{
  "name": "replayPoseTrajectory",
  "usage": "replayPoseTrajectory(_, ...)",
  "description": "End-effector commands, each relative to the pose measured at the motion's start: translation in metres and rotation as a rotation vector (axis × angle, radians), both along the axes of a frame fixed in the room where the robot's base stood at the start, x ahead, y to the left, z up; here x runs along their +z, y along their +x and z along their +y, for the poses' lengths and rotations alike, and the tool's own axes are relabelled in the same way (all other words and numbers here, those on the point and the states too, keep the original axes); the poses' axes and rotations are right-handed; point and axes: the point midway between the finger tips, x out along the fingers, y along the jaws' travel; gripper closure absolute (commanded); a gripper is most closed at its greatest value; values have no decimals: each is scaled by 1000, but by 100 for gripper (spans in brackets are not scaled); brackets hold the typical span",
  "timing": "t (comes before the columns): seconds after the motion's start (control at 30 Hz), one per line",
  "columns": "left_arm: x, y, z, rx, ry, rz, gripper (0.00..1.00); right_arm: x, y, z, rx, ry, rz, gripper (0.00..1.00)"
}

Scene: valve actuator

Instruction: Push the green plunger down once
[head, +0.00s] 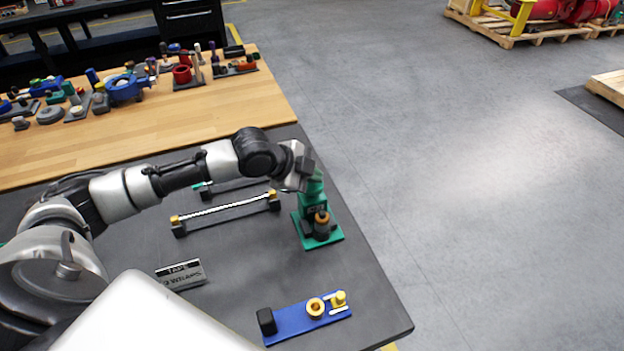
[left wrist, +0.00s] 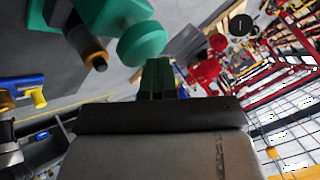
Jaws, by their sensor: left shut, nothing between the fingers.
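The green valve actuator (head: 313,212) stands upright on a green base plate at the right side of the dark table. It has a dark cylinder with an orange ring (head: 322,218) on its front. My left gripper (head: 303,168) is at the top of the actuator and partly hides it. In the left wrist view a round green knob (left wrist: 142,44), which looks like the plunger's head, lies just beyond my shut, empty fingertips (left wrist: 158,66). I cannot tell whether the fingers touch it. My right gripper is not in view.
A blue plate (head: 290,322) with yellow parts lies at the table's front edge. Several parts stand on the wooden top behind. Open floor lies to the right.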

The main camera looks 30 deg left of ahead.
Motion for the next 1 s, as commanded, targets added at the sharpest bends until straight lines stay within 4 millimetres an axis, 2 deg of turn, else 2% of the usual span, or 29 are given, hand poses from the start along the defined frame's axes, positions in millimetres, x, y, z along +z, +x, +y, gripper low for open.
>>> replayPoseTrajectory(0.53,-9,-1,0,0,2,6,100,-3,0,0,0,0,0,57)
replayPoseTrajectory(0.83,-9,-1,0,0,2,6,100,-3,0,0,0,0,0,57)
replayPoseTrajectory(1.0,-2,-1,0,0,2,6,100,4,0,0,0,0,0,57)
